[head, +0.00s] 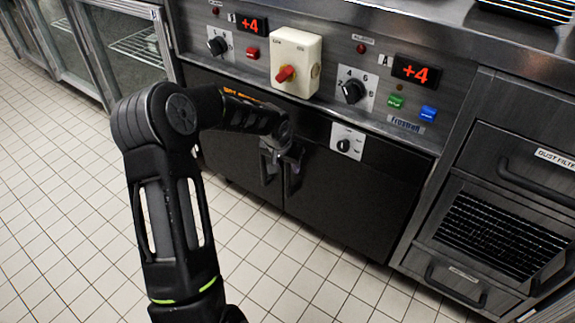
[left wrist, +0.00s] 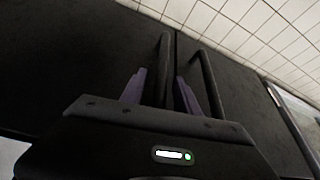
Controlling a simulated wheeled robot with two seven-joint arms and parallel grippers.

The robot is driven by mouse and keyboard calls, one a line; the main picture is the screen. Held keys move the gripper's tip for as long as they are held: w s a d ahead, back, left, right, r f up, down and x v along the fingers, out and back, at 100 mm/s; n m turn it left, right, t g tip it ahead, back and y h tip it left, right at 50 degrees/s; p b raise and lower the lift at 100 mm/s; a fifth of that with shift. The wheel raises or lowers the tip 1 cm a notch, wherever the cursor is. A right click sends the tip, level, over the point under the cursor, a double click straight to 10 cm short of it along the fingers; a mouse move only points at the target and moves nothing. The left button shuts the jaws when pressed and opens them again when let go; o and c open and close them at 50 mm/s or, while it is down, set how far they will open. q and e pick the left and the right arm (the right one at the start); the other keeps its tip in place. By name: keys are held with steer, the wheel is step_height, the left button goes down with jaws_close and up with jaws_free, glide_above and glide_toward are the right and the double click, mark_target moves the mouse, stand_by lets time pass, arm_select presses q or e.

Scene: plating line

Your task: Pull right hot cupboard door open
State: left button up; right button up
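The right hot cupboard door (head: 355,205) is a dark panel under the control strip and looks shut. Its upright bar handle (head: 294,175) is next to the left door's handle (head: 267,168), by the seam between the doors. My left gripper (head: 280,155) is at the handles, partly hidden by its own wrist. In the left wrist view, which looks upside down, my open fingers (left wrist: 160,92) stand on both sides of the right door's handle (left wrist: 163,65), with gaps showing. The left door's handle (left wrist: 208,80) is outside the fingers. My right gripper is not in view.
Above the doors are knobs, a red rotary switch (head: 287,73) and red displays. A dust filter drawer (head: 530,165) with a handle and a grille stand to the right. Glass-fronted cabinets (head: 125,45) are at the upper left. The tiled floor (head: 275,255) before the doors is clear.

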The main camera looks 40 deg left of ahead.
arm_select(q)
steer(key=shift+c, duration=0.6)
jaws_close()
stand_by(0.7)
